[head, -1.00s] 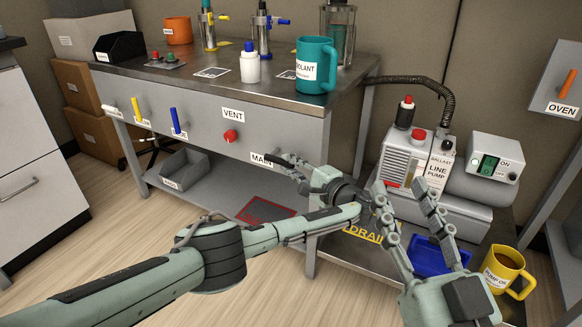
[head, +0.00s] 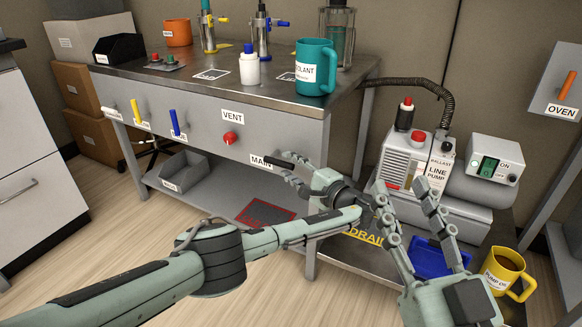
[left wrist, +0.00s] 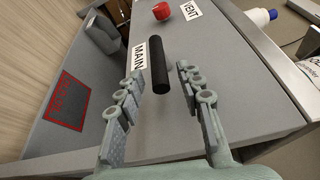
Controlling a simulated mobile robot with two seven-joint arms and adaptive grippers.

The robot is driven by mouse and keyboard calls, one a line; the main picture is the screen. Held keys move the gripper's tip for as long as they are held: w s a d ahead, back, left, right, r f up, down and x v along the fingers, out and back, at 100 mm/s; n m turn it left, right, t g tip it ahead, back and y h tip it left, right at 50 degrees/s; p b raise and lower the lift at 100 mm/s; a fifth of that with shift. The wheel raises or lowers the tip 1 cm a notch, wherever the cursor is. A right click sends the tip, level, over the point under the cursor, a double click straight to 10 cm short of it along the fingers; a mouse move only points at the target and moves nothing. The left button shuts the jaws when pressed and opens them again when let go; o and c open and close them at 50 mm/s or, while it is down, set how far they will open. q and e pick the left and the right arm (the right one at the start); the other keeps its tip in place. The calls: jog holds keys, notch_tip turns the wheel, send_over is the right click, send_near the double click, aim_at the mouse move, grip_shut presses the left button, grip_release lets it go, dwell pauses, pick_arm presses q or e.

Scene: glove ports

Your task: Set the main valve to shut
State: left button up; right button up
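The main valve is a black bar handle (left wrist: 159,65) beside a white MAIN label (left wrist: 140,66) on the bench's grey front panel. It also shows in the head view (head: 276,158), partly covered by my fingers. My left gripper (left wrist: 159,80) is open, with one finger on each side of the handle. Gaps show between the handle and both fingers in the left wrist view, so it is not gripped. My right gripper (head: 408,188) is open and empty, held in front of the pump at the right.
A red VENT knob (head: 229,138) sits above left of the main handle. Blue (head: 175,121) and yellow (head: 136,110) handles are farther left. A teal mug (head: 316,70) stands near the bench edge. A yellow mug (head: 505,270) and blue tray (head: 428,258) are low at right.

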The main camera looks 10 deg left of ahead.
pick_arm(q)
jog(key=v, duration=1.1)
jog(key=shift+s+d, duration=0.3)
jog(key=shift+d, duration=0.05)
jog(key=shift+r, duration=0.1)
